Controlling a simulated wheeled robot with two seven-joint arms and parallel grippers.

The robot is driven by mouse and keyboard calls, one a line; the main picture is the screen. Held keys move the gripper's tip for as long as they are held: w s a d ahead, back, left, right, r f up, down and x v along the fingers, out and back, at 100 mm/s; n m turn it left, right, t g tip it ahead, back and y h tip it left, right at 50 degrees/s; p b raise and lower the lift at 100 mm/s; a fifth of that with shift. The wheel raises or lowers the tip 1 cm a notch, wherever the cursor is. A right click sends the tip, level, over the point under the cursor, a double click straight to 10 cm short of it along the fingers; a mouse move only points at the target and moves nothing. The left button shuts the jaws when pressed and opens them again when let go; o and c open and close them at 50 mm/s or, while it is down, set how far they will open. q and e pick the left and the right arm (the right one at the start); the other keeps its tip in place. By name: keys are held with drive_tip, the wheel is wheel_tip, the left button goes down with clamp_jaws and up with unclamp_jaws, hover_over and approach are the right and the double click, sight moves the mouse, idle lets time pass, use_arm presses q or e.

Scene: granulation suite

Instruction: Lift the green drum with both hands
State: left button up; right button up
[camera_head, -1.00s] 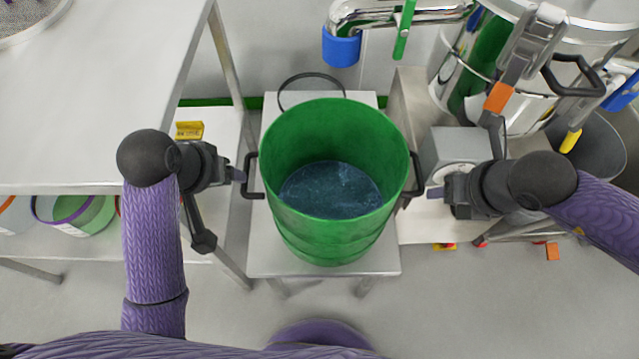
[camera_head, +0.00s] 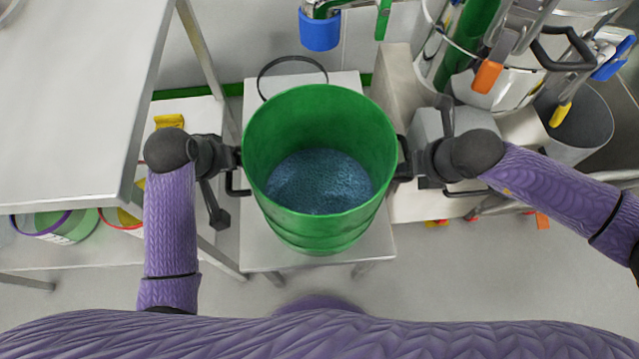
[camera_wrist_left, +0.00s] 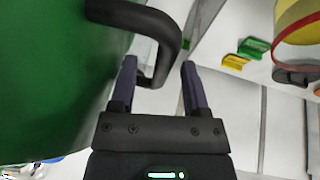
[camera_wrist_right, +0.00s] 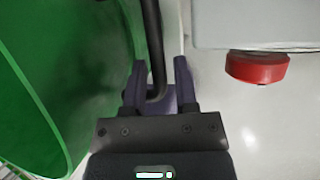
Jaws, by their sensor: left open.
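The green drum (camera_head: 318,225), open at the top with dark blue material (camera_head: 318,182) inside, stands upright on a low pale stand (camera_head: 262,255). My left gripper (camera_head: 237,157) is open at the drum's left side. In the left wrist view, the drum's black left handle (camera_wrist_left: 172,30) reaches down between the spread fingers (camera_wrist_left: 160,85). My right gripper (camera_head: 403,165) is at the drum's right side. In the right wrist view, the black right handle (camera_wrist_right: 153,40) lies between its fingers (camera_wrist_right: 160,80), with a gap on the right, so it looks open.
A steel table (camera_head: 75,100) stands at the left, with buckets (camera_head: 65,225) beneath it. A steel vessel (camera_head: 490,80) and a grey bin (camera_head: 580,125) are at the right. A blue-ended pipe (camera_head: 320,30) hangs behind the drum. A red disc (camera_wrist_right: 257,67) shows in the right wrist view.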

use_arm(q)
drive_tip(key=shift+x, duration=1.2)
use_arm(e)
drive_tip(key=shift+x, duration=1.2)
use_arm(q)
drive_tip(key=c, duration=0.4)
use_arm(e)
drive_tip(key=c, duration=0.4)
use_arm(q)
clamp_jaws()
use_arm(e)
clamp_jaws()
